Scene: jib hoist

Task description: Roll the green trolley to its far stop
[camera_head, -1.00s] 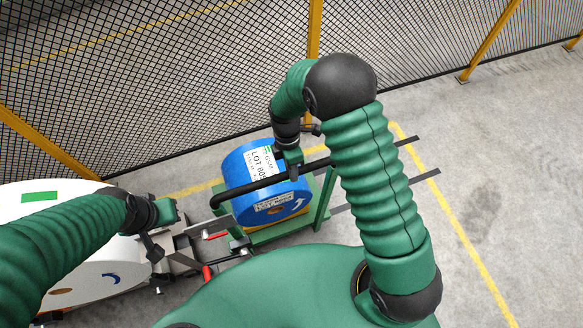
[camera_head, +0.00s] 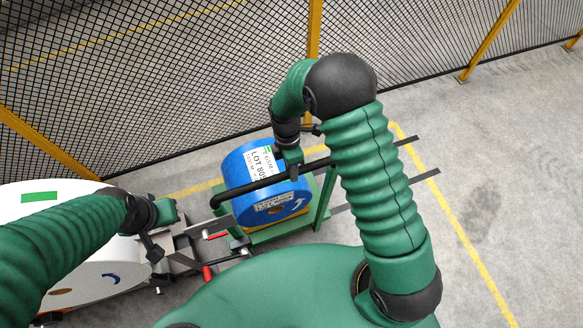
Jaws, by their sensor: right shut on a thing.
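The green trolley (camera_head: 326,198) stands in the middle of the view, low against the mesh fence. It carries a blue roll (camera_head: 238,168) with a white lot label, and a black handle bar (camera_head: 238,190) crosses over the roll. My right gripper (camera_head: 292,170) is shut on this bar from above. My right arm hides part of the trolley's right side. My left gripper (camera_head: 152,246) is at the left, beside a white roll and apart from the trolley. Its fingers are too small and dark to read.
A large white roll (camera_head: 100,262) lies at the left, next to grey metal hardware with red-handled parts (camera_head: 207,272). The mesh fence (camera_head: 180,85) closes the back. The floor at right is clear.

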